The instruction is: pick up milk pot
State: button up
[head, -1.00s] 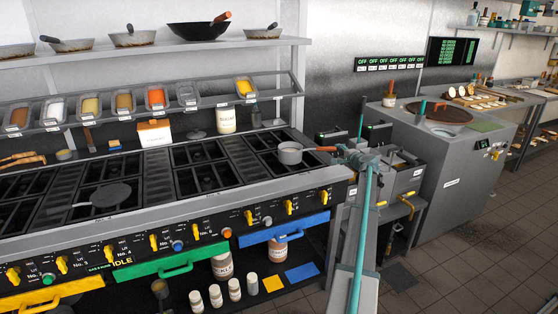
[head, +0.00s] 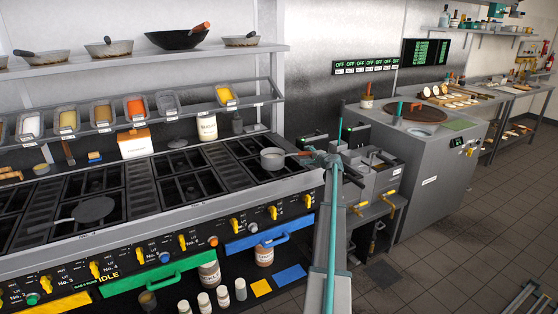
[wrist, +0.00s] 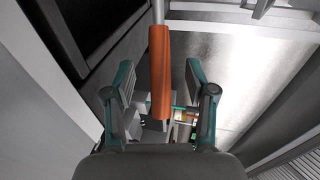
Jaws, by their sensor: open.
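The milk pot (head: 272,158) is a small grey saucepan with an orange-brown handle (head: 300,154). It stands upright on the rightmost burner grate of the range, its handle pointing right towards my gripper. My gripper (head: 315,157) is at the handle's free end, beside the range's right edge. In the wrist view, the handle (wrist: 160,70) runs between the two spread fingers of my gripper (wrist: 158,92), with a gap on both sides. The gripper is open and holds nothing. Most of the pot's body is outside the wrist view.
The range (head: 130,215) fills the left, with a flat pan (head: 93,209) on another burner. A rail of food trays (head: 137,108) and a shelf of pans (head: 110,48) are above it. Fryers (head: 375,175) and the tandoor (head: 435,175) stand right. The floor at right is mostly open.

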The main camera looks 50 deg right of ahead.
jog(key=shift+x, duration=1.2)
jog(key=shift+s, duration=0.1)
jog(key=shift+c, duration=0.2)
grip_shut()
jog(key=shift+r, duration=0.1)
